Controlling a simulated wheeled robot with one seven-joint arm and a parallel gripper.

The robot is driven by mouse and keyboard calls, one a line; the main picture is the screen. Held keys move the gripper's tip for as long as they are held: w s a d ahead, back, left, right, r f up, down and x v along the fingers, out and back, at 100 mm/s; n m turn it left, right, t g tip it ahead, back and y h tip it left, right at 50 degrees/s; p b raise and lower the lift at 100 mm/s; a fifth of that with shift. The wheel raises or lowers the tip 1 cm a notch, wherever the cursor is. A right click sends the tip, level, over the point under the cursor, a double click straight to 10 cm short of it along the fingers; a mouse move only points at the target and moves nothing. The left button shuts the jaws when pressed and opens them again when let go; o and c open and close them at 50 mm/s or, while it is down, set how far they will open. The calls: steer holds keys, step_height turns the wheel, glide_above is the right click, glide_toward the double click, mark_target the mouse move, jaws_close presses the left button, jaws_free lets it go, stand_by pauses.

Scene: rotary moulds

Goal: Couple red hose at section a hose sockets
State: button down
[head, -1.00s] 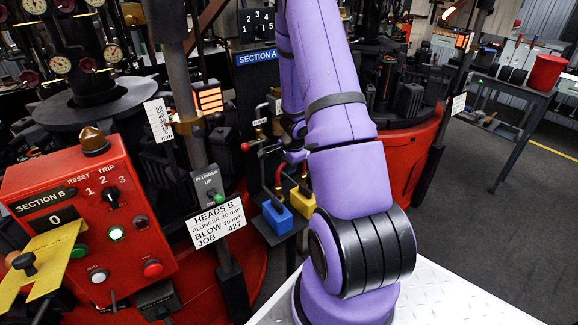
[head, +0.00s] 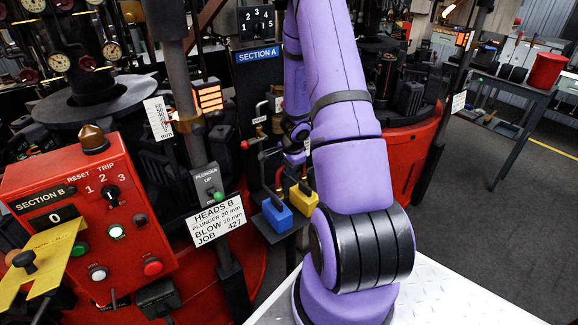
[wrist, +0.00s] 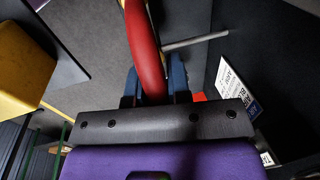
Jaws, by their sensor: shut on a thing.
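The red hose (wrist: 146,48) runs between my gripper's two blue fingers (wrist: 156,86) in the wrist view, and the gripper is shut on it. In the head view a short piece of the red hose (head: 279,176) shows left of my wrist, near the pipework under the blue SECTION A sign (head: 257,56). My arm hides most of the gripper there. The hose's ends and the section A hose sockets cannot be made out clearly. I cannot tell whether the hose touches a socket.
A blue block (head: 277,216) and a yellow block (head: 303,199) stand just below the hose. A grey post with the HEADS B card (head: 216,221) and the red section B control box (head: 92,225) stand to the left.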

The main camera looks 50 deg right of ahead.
steer(key=shift+f, duration=0.85)
steer(key=c, duration=1)
jaws_free()
step_height(320, 180, up, 11)
steer(key=s, duration=0.2)
steer(key=shift+a+f, duration=0.2)
steer(key=shift+a, duration=0.05)
steer(key=shift+s, duration=0.15)
